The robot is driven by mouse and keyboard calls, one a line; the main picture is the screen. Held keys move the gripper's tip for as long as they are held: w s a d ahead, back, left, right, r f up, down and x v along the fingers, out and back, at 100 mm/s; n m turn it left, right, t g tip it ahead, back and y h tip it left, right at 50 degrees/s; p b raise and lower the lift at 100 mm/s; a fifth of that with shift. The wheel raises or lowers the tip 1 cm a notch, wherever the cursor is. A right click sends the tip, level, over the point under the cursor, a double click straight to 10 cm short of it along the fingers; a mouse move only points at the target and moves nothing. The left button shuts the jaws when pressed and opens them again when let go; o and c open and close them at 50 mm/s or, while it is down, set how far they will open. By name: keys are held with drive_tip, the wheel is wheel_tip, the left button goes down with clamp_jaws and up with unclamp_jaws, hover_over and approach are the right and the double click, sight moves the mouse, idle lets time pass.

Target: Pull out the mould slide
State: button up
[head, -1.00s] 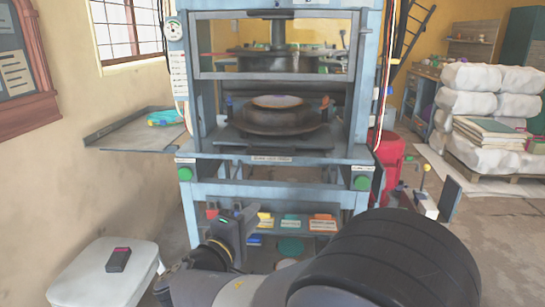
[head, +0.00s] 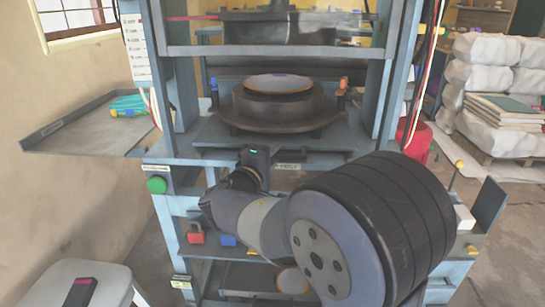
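The mould slide (head: 216,136) is a flat dark plate in the lower opening of the blue press. A round dark mould (head: 280,122) with a pale disc on top sits on it, between the press's side posts. My gripper (head: 256,160) is at the slide's front edge, just left of a label strip (head: 286,167). Only the dark back of its housing, with a small green light, shows. Its fingers are hidden, so I cannot tell whether it touches the slide or holds anything.
A green button (head: 157,185) is on the press's left front. A side tray (head: 75,128) with a green and blue item juts out to the left. A white stool (head: 75,285) stands at lower left. A red drum (head: 414,142) and stacked white sacks (head: 492,80) are on the right.

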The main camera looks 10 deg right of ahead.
clamp_jaws()
idle(0.5)
